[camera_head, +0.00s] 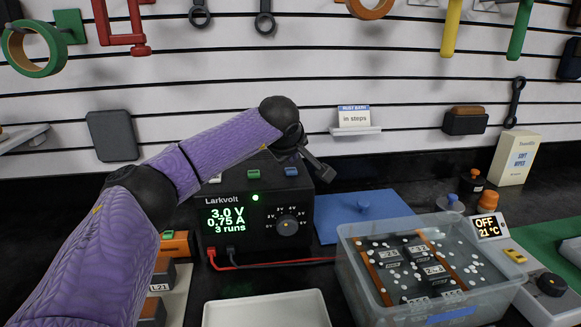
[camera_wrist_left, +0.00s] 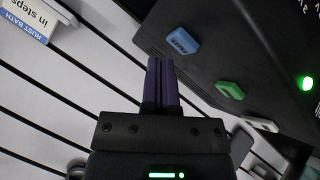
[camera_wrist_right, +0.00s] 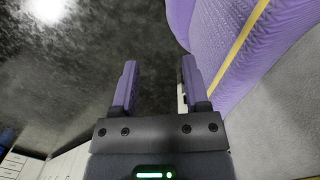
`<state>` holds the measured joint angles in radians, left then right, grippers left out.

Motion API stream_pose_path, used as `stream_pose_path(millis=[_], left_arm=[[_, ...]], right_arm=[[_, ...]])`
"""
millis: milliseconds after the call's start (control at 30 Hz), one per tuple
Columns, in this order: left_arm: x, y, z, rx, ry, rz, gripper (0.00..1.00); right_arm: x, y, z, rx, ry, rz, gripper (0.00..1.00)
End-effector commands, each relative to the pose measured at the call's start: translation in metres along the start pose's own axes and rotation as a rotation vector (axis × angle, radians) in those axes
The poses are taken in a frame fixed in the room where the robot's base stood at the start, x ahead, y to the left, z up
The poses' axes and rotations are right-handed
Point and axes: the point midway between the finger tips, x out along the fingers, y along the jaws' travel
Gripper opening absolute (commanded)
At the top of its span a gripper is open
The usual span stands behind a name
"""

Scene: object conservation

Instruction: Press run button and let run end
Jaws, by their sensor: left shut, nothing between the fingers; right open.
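The black Larkvolt power supply (camera_head: 310,215) stands at the back of the bench. Its green display (camera_head: 228,219) reads 3.0 V, 0.75 A, 3 runs, and a green lamp (camera_head: 255,197) beside it is lit. White (camera_head: 215,179), green (camera_head: 253,174) and blue (camera_head: 291,171) buttons sit along its top; they also show in the left wrist view, blue (camera_wrist_left: 183,41), green (camera_wrist_left: 230,90), white (camera_wrist_left: 259,124). My left gripper (camera_head: 322,172) is shut and empty near the blue button, apart from it in the left wrist view. My right gripper (camera_wrist_right: 157,75) is open and empty, outside the head view.
A white tray (camera_head: 265,310) lies in front. A card (camera_head: 354,118) reads "in steps".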

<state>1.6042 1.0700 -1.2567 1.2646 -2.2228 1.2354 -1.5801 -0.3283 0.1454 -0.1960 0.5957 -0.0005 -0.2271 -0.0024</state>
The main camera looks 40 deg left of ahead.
Motion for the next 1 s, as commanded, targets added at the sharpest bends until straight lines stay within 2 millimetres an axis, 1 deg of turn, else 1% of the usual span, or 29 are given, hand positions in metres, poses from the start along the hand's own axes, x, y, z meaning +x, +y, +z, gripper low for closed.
stream_pose_path(millis=[167, 500, 700, 1000], left_arm=[[-0.002, 0.002, -0.001, 0.000, 0.000, 0.001, 0.00], [-0.025, 0.018, -0.018, 0.000, 0.000, 0.003, 0.00], [-0.036, 0.026, -0.026, 0.000, 0.000, 0.001, 0.00], [-0.034, 0.025, -0.025, 0.000, -0.001, 0.000, 0.00]], right_arm=[[-0.003, 0.005, -0.002, -0.002, 0.005, 0.007, 0.59], [-0.037, 0.011, -0.014, -0.001, 0.032, 0.015, 0.59], [-0.055, 0.009, -0.016, 0.002, 0.040, 0.011, 0.59], [-0.054, 0.002, -0.009, 0.004, 0.029, 0.000, 0.59]])
